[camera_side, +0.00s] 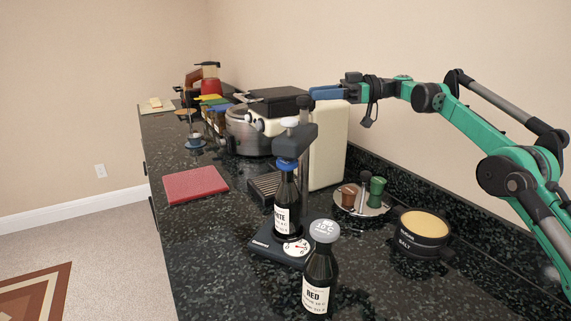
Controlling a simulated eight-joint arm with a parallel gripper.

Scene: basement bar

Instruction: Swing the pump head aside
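The pump head (295,139) is a dark grey block with a white knob on top. It sits on a post (304,190) rising from a dark base (264,241) with a round white dial. A dark bottle labelled "WHITE" (285,220) stands upright on the base, with the head directly over its blue top (286,165). A second dark bottle, labelled "RED" (318,285), stands in front with a grey round top. My gripper (326,93), with blue fingers, is above and behind the head, apart from it. I cannot tell its finger gap.
A cream coffee machine (328,145) stands behind the pump stand. To the right are a round tray (347,204) with small items and a black tub (421,235) with a yellow top. A red board (195,185) lies left. Counter between board and stand is clear.

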